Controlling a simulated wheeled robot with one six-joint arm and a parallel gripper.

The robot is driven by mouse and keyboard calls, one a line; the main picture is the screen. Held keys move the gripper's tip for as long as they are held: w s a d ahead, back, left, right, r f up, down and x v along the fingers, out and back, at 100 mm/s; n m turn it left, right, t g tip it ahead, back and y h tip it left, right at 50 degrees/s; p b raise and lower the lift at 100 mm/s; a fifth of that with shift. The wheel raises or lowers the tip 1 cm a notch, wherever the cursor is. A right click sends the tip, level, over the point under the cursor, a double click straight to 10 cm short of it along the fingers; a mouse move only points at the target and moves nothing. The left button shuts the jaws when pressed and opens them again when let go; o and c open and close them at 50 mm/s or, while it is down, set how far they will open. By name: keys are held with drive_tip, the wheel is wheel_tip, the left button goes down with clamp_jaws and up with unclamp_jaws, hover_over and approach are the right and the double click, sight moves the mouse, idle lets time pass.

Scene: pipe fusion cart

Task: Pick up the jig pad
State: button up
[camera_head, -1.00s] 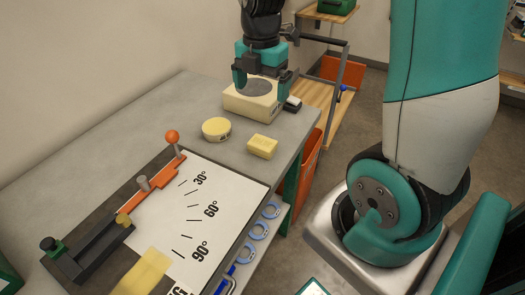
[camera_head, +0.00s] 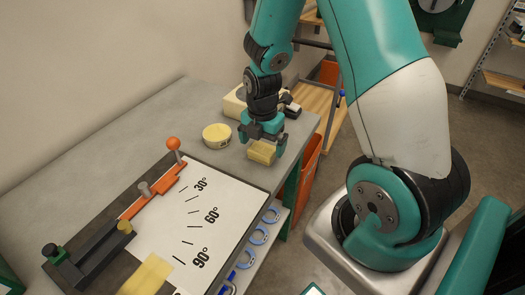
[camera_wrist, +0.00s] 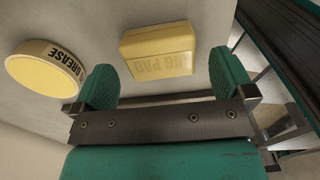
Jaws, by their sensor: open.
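The jig pad (camera_head: 262,152) is a small yellow block lying on the grey table near its right edge. In the wrist view the jig pad (camera_wrist: 158,53), with its lettering showing, lies just beyond the fingertips, roughly between their lines. My gripper (camera_head: 262,139) is above the jig pad and hides part of it in the head view. In the wrist view my gripper (camera_wrist: 158,82) has its two teal fingers apart with nothing between them.
A round yellow grease tin (camera_head: 217,135) stands left of the jig pad; it also shows in the wrist view (camera_wrist: 45,70). A cream box (camera_head: 234,104) and a small dark-and-white item (camera_head: 292,109) stand behind. An angle-marked board (camera_head: 200,215) lies nearer.

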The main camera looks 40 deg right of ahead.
sight(262, 148)
drive_tip(key=shift+f, duration=1.35)
drive_tip(key=c, duration=1)
drive_tip(key=shift+r, duration=0.15)
wheel_tip(262, 148, up, 20)
drive_tip(key=o, duration=0.5)
drive_tip(key=shift+c, duration=0.2)
drive_tip(key=c, duration=0.3)
